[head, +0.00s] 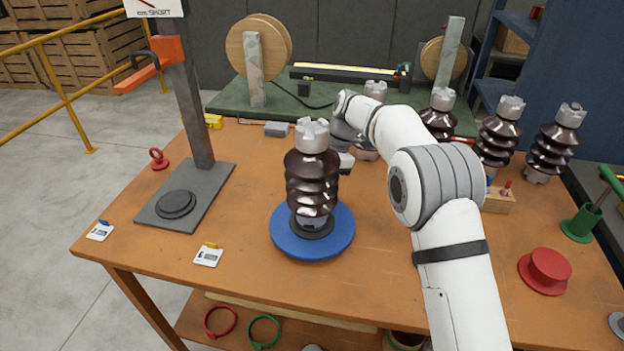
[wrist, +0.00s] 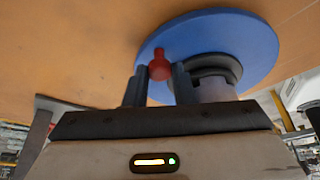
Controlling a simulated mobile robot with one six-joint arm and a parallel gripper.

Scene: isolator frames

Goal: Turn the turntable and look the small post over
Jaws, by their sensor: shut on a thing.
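The blue turntable (head: 283,238) lies on the wooden table near the middle. The small post (head: 312,172), a brown ribbed insulator with a grey metal cap, stands upright on it on a dark ring. In the wrist view the turntable (wrist: 245,30) shows with the post's grey lower end (wrist: 214,90). My gripper (wrist: 159,84) is shut on a red knob (wrist: 159,64) at the turntable's rim. In the head view my gripper (head: 345,163) is mostly hidden behind the post.
Several similar insulators (head: 499,135) stand at the back right. A grey stand (head: 190,110) with an orange arm is on the left. A red flanged piece (head: 547,270) and a green holder (head: 582,222) are on the right. The table front is mostly clear, with tags (head: 208,256) at left.

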